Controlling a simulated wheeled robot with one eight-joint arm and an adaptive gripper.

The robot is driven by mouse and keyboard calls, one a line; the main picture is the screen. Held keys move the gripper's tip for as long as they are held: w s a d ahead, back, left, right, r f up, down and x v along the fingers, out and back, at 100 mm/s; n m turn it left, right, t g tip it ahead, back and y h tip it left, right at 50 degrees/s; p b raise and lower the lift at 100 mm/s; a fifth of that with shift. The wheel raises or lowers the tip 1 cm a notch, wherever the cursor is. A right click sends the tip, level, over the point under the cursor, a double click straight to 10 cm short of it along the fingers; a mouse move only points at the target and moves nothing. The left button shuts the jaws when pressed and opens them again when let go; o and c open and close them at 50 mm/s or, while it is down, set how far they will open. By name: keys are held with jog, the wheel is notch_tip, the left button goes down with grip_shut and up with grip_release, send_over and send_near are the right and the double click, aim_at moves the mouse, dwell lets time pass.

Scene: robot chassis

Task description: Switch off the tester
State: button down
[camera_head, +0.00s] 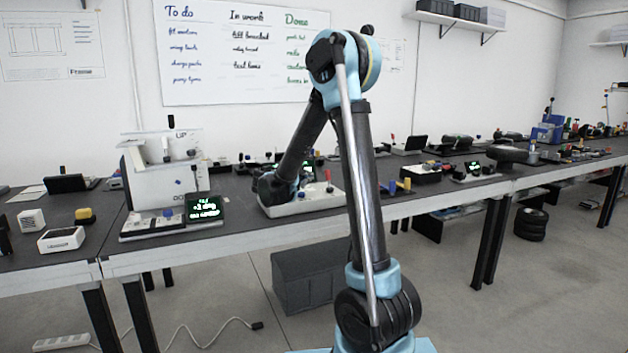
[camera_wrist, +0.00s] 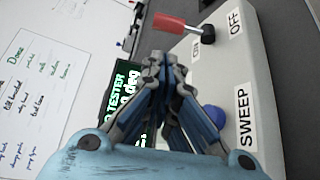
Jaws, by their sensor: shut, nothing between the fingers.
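The tester (camera_head: 300,208) is a pale box on the bench, partly hidden behind my arm in the head view. In the wrist view its panel (camera_wrist: 262,60) carries a red-handled lever switch (camera_wrist: 176,23) beside ON and OFF labels. The handle points to the picture left, away from OFF; its exact setting is hard to tell. A blue knob (camera_wrist: 214,116) sits by the SWEEP label. A dark display (camera_wrist: 122,85) shows green text, including "TESTER". My gripper (camera_wrist: 160,58) is shut and empty, its tips apart from the lever in the picture. My fingertips are not clear in the head view.
A white device with a lever (camera_head: 165,180) and its green-lit display (camera_head: 205,208) stand to the left on the bench. Blue and yellow pieces (camera_head: 400,186) and more devices lie to the right. A whiteboard (camera_head: 205,75) hangs behind. A dark box (camera_head: 305,277) is under the bench.

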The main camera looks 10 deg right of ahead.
aim_at(328, 175)
jog(key=x, duration=0.9)
jog(key=shift+w+d, duration=0.15)
jog(key=shift+w, duration=0.1)
jog(key=shift+s+d, duration=0.1)
jog(key=shift+d, duration=0.1)
jog(key=shift+s+a+r+m+t, duration=0.1)
jog(key=shift+s+a+m+t, duration=0.05)
jog(key=shift+m+t, duration=0.15)
